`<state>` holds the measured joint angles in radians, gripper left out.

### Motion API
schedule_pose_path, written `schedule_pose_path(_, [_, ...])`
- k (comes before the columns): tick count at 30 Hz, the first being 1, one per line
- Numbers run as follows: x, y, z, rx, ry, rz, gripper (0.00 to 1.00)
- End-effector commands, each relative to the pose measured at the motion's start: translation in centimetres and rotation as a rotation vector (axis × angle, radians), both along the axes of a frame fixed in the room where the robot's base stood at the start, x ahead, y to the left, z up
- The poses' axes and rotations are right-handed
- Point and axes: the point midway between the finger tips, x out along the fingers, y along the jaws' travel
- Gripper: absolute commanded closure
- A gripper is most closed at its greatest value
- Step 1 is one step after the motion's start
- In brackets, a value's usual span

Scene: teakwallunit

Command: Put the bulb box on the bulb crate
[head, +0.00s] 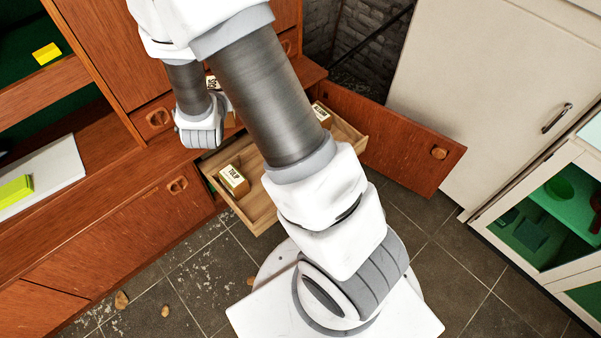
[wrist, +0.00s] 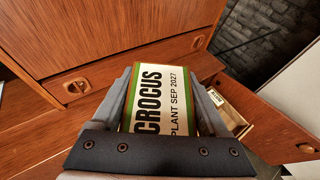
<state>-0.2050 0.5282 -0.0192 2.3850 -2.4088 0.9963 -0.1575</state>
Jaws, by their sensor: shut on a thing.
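My gripper (wrist: 164,112) is shut on a bulb box (wrist: 166,82) whose pale label reads "CROCUS, PLANT SEP 2027", with green edges. Its fingers lie along the box's two sides. In the head view a small part of this box (head: 213,83) shows beside my arm, which hides most of the gripper. The box is held in front of the wooden wall unit, near the open drawer. I cannot make out a bulb crate in either view; my arm may hide it.
An open wooden drawer (head: 258,212) holds a box marked "TULIP" (head: 234,180) and another small box (head: 321,114). A cupboard door (head: 408,145) stands open to its right. A yellow item (head: 46,53) and a yellow-green one (head: 14,190) lie on the left.

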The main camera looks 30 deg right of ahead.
Motion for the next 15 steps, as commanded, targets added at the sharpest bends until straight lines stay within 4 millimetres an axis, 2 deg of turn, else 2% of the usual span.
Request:
schedule_pose_path(1, [0.2,-0.5,-1.3,-0.002,0.005,-0.023,0.93])
schedule_pose_path(15, [0.4,-6.4,-11.9,-0.004,0.002,-0.260,0.93])
